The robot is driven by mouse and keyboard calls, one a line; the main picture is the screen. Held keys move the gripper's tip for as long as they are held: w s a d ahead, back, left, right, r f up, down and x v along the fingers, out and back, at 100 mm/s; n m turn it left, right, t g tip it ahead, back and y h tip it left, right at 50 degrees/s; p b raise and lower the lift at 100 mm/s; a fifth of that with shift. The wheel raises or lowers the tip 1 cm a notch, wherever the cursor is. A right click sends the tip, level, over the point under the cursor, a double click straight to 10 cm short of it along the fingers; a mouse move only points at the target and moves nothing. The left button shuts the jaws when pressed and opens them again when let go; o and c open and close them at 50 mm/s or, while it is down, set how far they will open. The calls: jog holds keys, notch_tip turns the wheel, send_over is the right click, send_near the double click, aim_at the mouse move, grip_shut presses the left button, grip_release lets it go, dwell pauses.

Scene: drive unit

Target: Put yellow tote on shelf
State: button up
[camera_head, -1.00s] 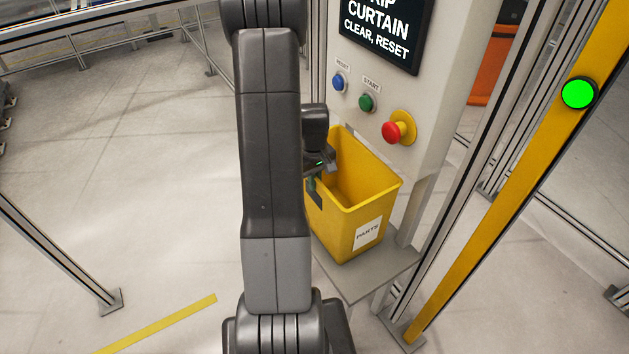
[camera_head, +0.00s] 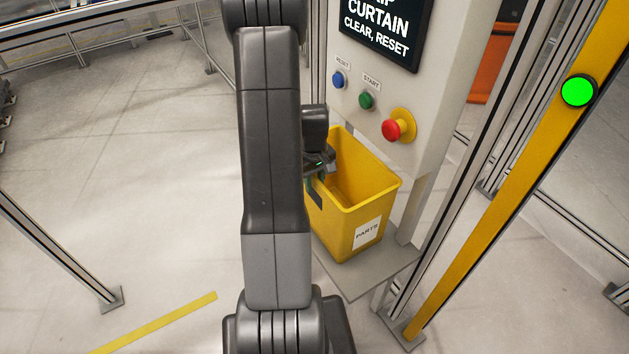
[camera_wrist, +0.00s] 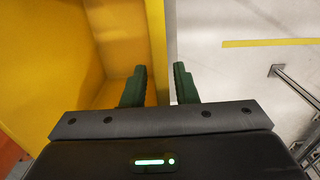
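The yellow tote (camera_head: 352,228), with a "PARTS" label, stands upright and looks empty beneath the control panel. My gripper (camera_head: 316,181) is at its left rim, partly hidden behind my arm in the head view. In the wrist view my gripper (camera_wrist: 160,68) has its two green fingers on either side of the tote's wall (camera_wrist: 157,45), one inside and one outside. A strip of floor shows between the wall and the right finger, so the fingers look open around the rim. I cannot make out a shelf for the tote.
The control panel (camera_head: 425,110) with buttons and a red emergency stop (camera_head: 392,131) rises close behind the tote. A grey base plate (camera_head: 372,279) lies below it. A yellow post (camera_head: 500,195) stands to the right. The floor at left is mostly clear.

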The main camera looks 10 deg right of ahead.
notch_tip(320, 180, up, 12)
jog(key=shift+a+r+b, duration=0.1)
jog(key=shift+b, duration=0.55)
jog(key=shift+o, duration=0.2)
dwell(1.6)
